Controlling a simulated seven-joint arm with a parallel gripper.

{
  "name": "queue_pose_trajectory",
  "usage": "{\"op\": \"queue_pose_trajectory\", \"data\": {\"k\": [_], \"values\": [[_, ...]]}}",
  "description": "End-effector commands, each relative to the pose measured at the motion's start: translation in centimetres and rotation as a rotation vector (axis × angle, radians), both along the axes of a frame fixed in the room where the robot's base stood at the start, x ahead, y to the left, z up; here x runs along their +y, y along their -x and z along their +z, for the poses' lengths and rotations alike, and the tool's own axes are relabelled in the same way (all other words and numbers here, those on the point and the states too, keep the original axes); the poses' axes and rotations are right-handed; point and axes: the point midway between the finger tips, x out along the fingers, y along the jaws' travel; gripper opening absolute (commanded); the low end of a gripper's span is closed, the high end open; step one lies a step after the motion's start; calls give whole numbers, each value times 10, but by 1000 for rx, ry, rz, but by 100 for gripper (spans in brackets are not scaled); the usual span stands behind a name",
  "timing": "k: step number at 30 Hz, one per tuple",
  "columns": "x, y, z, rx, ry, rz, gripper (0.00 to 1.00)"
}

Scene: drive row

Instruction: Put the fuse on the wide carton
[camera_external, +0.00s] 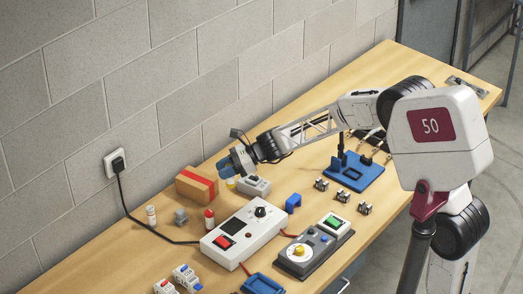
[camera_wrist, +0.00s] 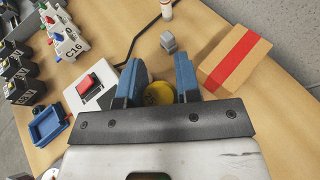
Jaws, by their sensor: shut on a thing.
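My gripper (camera_wrist: 158,76) has its blue fingers closed around a round yellow-ended thing, which I take for the fuse (camera_wrist: 156,94). In the external view the yellow end of the fuse (camera_external: 231,184) shows just below my gripper (camera_external: 229,170). The fuse's body is mostly hidden, and I cannot tell whether it touches the table. The wide carton (camera_external: 196,186) is a brown box with a red stripe, lying on the table just left of my gripper. In the wrist view the carton (camera_wrist: 232,62) is to the right, beyond the right finger.
A white box with a red switch (camera_external: 235,230) stands in front. A grey block (camera_external: 181,216), a white cylinder (camera_external: 151,215) and a red-topped cylinder (camera_external: 209,219) stand near the carton. A grey-white device (camera_external: 256,187) is right of my gripper. A black cable runs from the wall socket (camera_external: 116,162).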

Motion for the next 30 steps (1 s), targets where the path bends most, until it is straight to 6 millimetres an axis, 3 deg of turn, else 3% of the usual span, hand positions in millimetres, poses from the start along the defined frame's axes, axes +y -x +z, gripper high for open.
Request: {"op": "queue_pose_trajectory", "data": {"k": [8,30], "values": [[15,-14,-2,0,0,0,1],[85,-80,-11,-1,0,0,1]]}}
